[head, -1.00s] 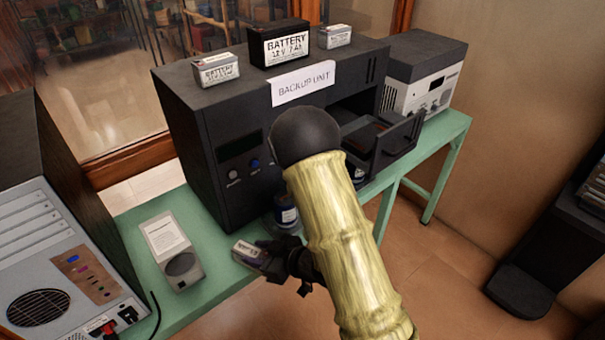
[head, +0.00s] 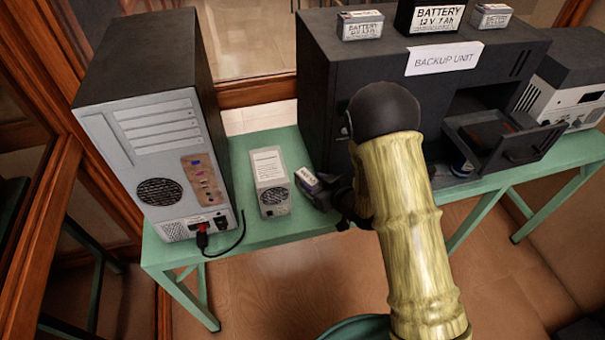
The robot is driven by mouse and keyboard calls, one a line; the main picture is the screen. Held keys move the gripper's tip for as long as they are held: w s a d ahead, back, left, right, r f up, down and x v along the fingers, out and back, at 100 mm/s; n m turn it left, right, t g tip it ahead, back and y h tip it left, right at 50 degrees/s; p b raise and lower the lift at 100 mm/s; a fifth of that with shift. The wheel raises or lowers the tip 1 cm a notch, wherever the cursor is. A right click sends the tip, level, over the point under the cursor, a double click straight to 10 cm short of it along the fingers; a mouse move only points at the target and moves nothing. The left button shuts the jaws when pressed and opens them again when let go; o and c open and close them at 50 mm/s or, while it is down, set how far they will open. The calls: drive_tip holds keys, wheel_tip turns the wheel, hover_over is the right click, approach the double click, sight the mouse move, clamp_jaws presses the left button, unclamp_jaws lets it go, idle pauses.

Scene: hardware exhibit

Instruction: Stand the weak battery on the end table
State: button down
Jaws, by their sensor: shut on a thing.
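My gripper (head: 326,193) is shut on a small light grey battery (head: 307,180) with a dark side. It holds the battery tilted at the front of the backup unit, just right of a beige device. No label naming it weak can be read. Three other batteries stand on the backup unit: a small one at left (head: 360,25), a large black one (head: 430,14) and a small one at right (head: 490,16). I cannot pick out a separate end table; the long green table (head: 262,232) carries the equipment. My arm hides part of the unit's front.
The backup unit (head: 395,65) has an open drawer (head: 505,140) sticking out at right. A computer tower (head: 150,110) with a black cable stands at left. A white-fronted device (head: 565,105) stands at far right. A teal curved edge (head: 360,328) shows at the bottom.

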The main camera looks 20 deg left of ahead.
sight(303, 172)
drive_tip(key=w+a, duration=0.1)
drive_tip(key=a, duration=0.1)
drive_tip(key=w+a, duration=0.2)
drive_tip(key=shift+w+a+p, duration=0.1)
drive_tip(key=shift+p, duration=0.25)
drive_tip(key=shift+a, duration=0.1)
drive_tip(key=shift+w+a+f+p, duration=0.15)
drive_tip(key=shift+f+p, duration=0.1)
drive_tip(key=shift+f, duration=0.45)
drive_tip(key=shift+w+a+f+p, duration=0.15)
drive_tip(key=shift+f+p, duration=0.1)
drive_tip(key=shift+f, duration=0.75)
drive_tip(key=c, duration=1.1)
unclamp_jaws()
drive_tip(key=shift+s+f, duration=0.1)
drive_tip(key=shift+f, duration=0.05)
drive_tip(key=shift+r, duration=0.2)
